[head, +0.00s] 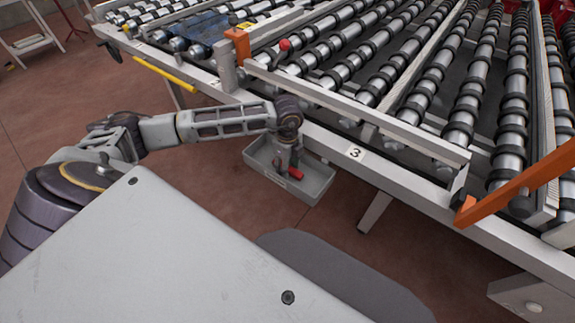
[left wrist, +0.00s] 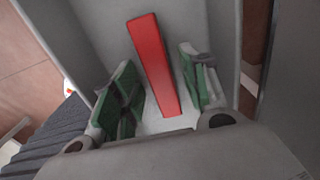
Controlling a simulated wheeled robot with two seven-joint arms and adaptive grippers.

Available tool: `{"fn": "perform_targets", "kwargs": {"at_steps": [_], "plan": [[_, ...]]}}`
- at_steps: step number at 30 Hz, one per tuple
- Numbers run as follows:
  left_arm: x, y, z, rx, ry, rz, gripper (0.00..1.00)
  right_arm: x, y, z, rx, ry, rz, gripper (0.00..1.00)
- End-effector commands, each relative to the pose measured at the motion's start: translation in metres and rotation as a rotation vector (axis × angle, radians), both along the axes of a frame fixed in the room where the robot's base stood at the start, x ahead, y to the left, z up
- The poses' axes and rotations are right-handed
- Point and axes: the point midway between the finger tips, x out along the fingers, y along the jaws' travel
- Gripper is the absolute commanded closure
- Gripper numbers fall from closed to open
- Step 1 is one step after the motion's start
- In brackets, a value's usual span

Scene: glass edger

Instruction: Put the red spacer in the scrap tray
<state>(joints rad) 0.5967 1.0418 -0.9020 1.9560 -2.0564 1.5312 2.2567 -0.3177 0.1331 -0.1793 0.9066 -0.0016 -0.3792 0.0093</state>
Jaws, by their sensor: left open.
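The red spacer (head: 295,173) shows as a small red patch within the outline of the grey scrap tray (head: 315,187) in the head view. In the left wrist view the spacer (left wrist: 153,65) is a long red bar on a light grey surface, with grey tray walls around it. My left gripper (head: 288,165) points down over the tray. Its green-padded fingers (left wrist: 160,90) are open, one on each side of the bar, with gaps showing between pads and bar. Whether the bar's lower end rests on the tray floor is hard to tell. My right gripper is not in view.
The roller conveyor (head: 440,85) runs behind the tray, with a grey rail (head: 355,100) along its front. A red knob (head: 285,45) and orange brackets (head: 238,45) stand up from it. Reddish floor is open left of and below the tray.

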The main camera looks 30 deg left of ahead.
Motion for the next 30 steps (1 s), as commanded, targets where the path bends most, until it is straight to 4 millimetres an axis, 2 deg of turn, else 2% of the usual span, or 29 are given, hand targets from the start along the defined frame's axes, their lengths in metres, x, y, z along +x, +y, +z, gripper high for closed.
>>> {"fn": "perform_targets", "kwargs": {"at_steps": [10, 14, 21, 30], "plan": [[0.0, 0.0, 0.002, 0.0, 0.0, 0.0, 0.56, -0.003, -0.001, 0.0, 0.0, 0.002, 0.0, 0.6], [0.001, 0.0, 0.01, 0.0, -0.002, 0.0, 0.56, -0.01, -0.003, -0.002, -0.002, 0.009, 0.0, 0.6], [0.001, 0.0, 0.04, 0.0, -0.002, 0.0, 0.56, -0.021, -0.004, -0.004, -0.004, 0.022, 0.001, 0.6], [0.001, 0.0, 0.086, 0.0, -0.004, 0.0, 0.56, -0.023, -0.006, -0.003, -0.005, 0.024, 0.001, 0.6]]}}
